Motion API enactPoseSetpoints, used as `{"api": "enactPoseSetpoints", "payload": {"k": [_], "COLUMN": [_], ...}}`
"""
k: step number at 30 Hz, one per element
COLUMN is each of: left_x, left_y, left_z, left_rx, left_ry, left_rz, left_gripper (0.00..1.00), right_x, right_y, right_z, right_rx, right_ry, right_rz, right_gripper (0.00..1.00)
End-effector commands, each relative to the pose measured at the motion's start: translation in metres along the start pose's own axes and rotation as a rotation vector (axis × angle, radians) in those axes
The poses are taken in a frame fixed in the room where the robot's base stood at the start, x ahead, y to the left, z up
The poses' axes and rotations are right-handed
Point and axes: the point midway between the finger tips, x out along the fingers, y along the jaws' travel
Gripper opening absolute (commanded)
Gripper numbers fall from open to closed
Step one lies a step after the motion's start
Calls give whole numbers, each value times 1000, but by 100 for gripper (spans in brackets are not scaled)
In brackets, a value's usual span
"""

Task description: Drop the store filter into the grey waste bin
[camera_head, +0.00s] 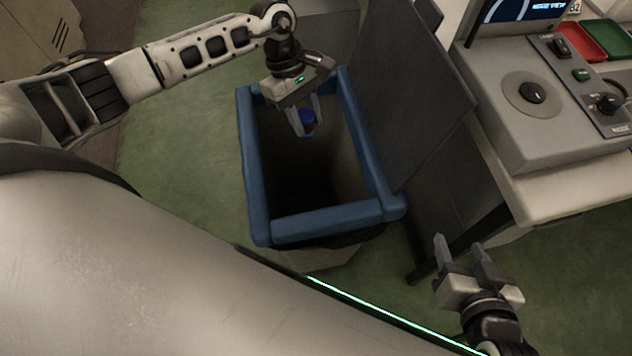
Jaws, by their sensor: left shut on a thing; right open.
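A small blue filter (307,127) with a reddish part is between the fingers of my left gripper (306,118). This gripper is shut on it, pointing down over the far part of the bin opening. The bin (323,224) has a thick blue rim, a pale greyish lower body and a dark inside. Its floor is too dark to make out. The filter shows against the inner wall, and I cannot tell its exact height relative to the rim. My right gripper (459,248) is open and empty, to the right of the bin.
A dark upright panel (405,90) stands at the bin's right side. A pale bench (580,186) at the right carries a grey device (540,110) with knobs, and red (580,40) and green (607,36) trays. Green floor (185,175) is clear left of the bin.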

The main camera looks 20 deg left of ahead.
Motion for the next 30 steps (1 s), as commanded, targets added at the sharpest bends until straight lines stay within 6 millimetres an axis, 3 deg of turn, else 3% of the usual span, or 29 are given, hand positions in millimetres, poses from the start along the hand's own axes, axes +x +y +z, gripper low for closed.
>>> {"api": "enactPoseSetpoints", "payload": {"k": [8, 21, 30], "left_x": [7, 52, 56], "left_y": [5, 4, 4], "left_z": [-14, -32, -33], "left_rx": [-124, -120, -118], "left_ry": [1, 2, 2], "left_rz": [51, 48, 49], "left_gripper": [9, 9, 9], "right_x": [0, 8, 6], "right_y": [0, 2, 1], "right_z": [7, 15, 11], "right_rx": [7, -5, -11], "right_ry": [-4, 26, 35], "right_rz": [-1, 0, -4], "right_gripper": [53, 53, 53]}}
